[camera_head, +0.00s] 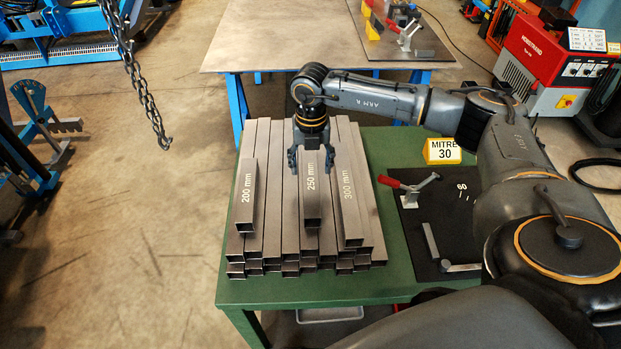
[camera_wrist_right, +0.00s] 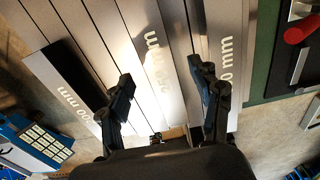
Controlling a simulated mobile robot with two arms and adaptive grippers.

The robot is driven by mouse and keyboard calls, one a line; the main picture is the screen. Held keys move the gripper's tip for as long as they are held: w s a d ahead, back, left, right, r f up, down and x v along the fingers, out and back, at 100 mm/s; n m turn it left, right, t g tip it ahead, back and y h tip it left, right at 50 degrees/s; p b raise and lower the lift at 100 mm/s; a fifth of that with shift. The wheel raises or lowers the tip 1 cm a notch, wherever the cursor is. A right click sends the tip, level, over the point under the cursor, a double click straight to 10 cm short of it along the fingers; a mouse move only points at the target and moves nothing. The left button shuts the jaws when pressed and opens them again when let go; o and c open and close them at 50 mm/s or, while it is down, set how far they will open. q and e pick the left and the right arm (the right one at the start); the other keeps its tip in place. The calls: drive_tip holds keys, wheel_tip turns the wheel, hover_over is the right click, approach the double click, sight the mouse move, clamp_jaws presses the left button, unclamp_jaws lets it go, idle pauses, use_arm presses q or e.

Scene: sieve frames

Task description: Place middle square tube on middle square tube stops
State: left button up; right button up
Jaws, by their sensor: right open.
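The middle square tube (camera_head: 312,208), marked 250 mm, lies on top of a stack of grey tubes. It also shows in the right wrist view (camera_wrist_right: 150,50). My right gripper (camera_head: 311,162) is open, with one finger on each side of this tube; the wrist view shows its fingers (camera_wrist_right: 163,82) astride the tube too. I cannot tell whether they touch it. A black plate (camera_head: 410,222) right of the stack carries grey angled stops (camera_head: 431,241), a red-handled clamp (camera_head: 408,196) and a "60" mark. Which stops are the middle ones is unclear. My left gripper is out of view.
A 200 mm tube (camera_head: 246,195) and a 300 mm tube (camera_head: 349,205) lie on the stack either side. The green table (camera_head: 295,291) carries a yellow MITRE 30 sign (camera_head: 443,150). A back table (camera_head: 265,45) holds another clamp plate (camera_head: 425,42). A chain (camera_head: 137,82) hangs at left.

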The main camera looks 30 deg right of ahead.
sight(310, 176)
wheel_tip(310, 176, down, 4)
drive_tip(key=shift+r+p, duration=0.15)
drive_tip(key=shift+p, duration=0.65)
drive_tip(key=shift+f, duration=0.5)
drive_tip(key=shift+r, duration=0.1)
clamp_jaws()
